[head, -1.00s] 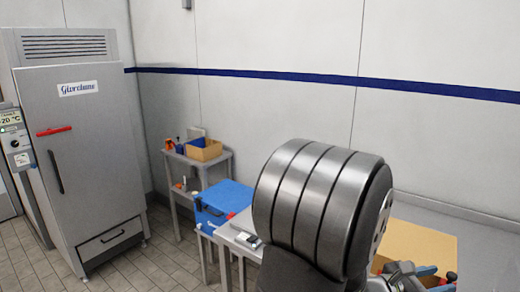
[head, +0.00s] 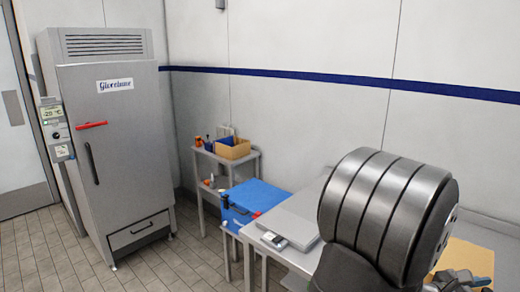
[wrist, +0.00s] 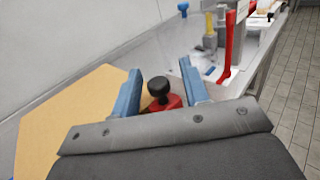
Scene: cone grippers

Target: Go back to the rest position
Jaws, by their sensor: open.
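My gripper (wrist: 160,67) shows in the wrist view as two blue fingers standing apart, with a clear gap between them. A black knob on a red body (wrist: 160,92) shows in the gap. I cannot tell whether it is between the fingers or beyond them, and its lower part is hidden by the gripper's grey housing.
A tan board (wrist: 62,125) lies on the grey bench (head: 312,200). A red upright tool (wrist: 229,48) and a yellow-topped item (wrist: 209,22) stand ahead. A blue box (head: 258,195), a small shelf cart (head: 205,170) and a tall freezer (head: 130,150) stand left. The tiled floor is clear.

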